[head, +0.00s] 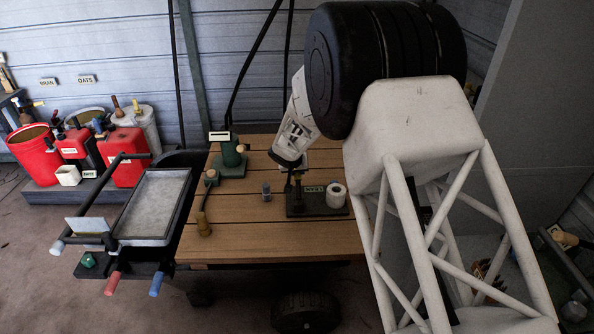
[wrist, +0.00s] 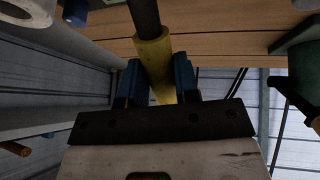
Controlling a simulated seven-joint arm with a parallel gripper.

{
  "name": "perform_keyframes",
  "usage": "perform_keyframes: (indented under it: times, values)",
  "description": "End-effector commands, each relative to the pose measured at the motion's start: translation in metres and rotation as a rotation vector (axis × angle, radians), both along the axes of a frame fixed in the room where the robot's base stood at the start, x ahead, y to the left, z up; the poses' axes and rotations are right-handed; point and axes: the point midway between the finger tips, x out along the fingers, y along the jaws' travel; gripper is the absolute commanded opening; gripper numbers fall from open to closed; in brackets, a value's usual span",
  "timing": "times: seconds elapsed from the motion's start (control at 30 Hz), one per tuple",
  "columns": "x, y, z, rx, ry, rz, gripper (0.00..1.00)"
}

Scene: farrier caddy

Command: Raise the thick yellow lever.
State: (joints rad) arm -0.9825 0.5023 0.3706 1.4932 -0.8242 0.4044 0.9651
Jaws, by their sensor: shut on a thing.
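The thick yellow lever (wrist: 153,52) is a yellow sleeve on a dark rod, seen in the wrist view. My gripper (wrist: 158,80) has its two blue fingers on either side of the yellow sleeve, shut on it. In the head view, my gripper (head: 289,165) is above the back left part of a dark base plate (head: 318,209) with a small label. The lever is mostly hidden there by my gripper, and its angle is hard to tell.
A white roll (head: 336,194) stands on the base plate's right side. The table's front is clear.

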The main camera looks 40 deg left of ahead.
Motion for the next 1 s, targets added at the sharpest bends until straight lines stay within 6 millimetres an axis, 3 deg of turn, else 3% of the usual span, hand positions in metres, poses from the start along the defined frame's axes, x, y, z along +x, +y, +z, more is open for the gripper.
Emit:
perform_keyframes:
  times: [0.37, 0.4, 0.57, 1.0]
  values:
    - [-0.0004, 0.0001, 0.0017, 0.003, -0.003, -0.001, 0.00]
    - [-0.0004, 0.0001, 0.0017, 0.003, -0.003, -0.001, 0.31]
    - [-0.0001, 0.0000, 0.0016, 0.003, -0.003, -0.001, 0.55]
    - [-0.0016, -0.0007, 0.0040, 0.003, -0.003, 0.000, 0.55]
